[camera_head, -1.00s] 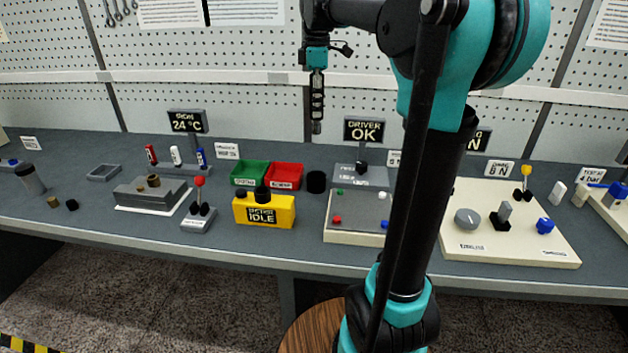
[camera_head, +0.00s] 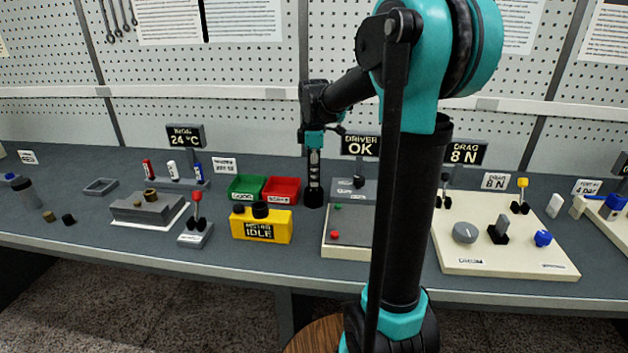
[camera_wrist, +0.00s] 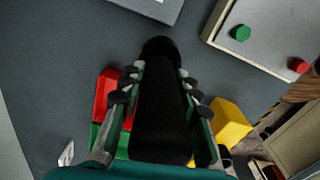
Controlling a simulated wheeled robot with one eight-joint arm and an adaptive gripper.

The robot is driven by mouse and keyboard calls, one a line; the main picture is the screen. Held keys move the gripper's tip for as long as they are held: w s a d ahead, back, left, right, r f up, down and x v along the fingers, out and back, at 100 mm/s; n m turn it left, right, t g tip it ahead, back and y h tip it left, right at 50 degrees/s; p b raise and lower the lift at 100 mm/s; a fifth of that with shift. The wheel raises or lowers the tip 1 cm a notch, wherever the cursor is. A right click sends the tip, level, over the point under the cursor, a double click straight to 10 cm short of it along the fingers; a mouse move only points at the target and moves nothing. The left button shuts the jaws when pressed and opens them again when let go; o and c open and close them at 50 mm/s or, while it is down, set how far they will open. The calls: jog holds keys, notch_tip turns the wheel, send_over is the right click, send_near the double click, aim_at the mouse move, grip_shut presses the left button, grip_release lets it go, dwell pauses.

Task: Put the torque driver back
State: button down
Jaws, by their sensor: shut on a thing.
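The torque driver, a black cylinder (camera_wrist: 160,125), runs lengthwise between the fingers of my gripper (camera_wrist: 161,76) in the wrist view. My gripper is shut on it. In the head view my gripper (camera_head: 313,172) points straight down, and the driver looks upright. The round black holder (camera_head: 313,198) is directly below it on the bench, beside the red bin. The driver's lower end meets or overlaps the holder in view. I cannot tell how far it is inside. A sign reading "DRIVER OK" (camera_head: 360,145) stands just behind to the right.
The red bin (camera_head: 281,190) and green bin (camera_head: 246,188) are close on the left. The yellow "IDLE" box (camera_head: 262,229) is in front left. A pale plate with coloured buttons (camera_head: 346,252) is close on the right. Bare bench lies behind the bins.

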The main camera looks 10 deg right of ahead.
jog(key=shift+f, duration=0.95)
jog(key=c, duration=1.1)
grip_release()
jog(key=shift+f, duration=0.1)
notch_tip(320, 180, up, 12)
jog(key=shift+r, duration=0.15)
jog(key=shift+s, duration=0.1)
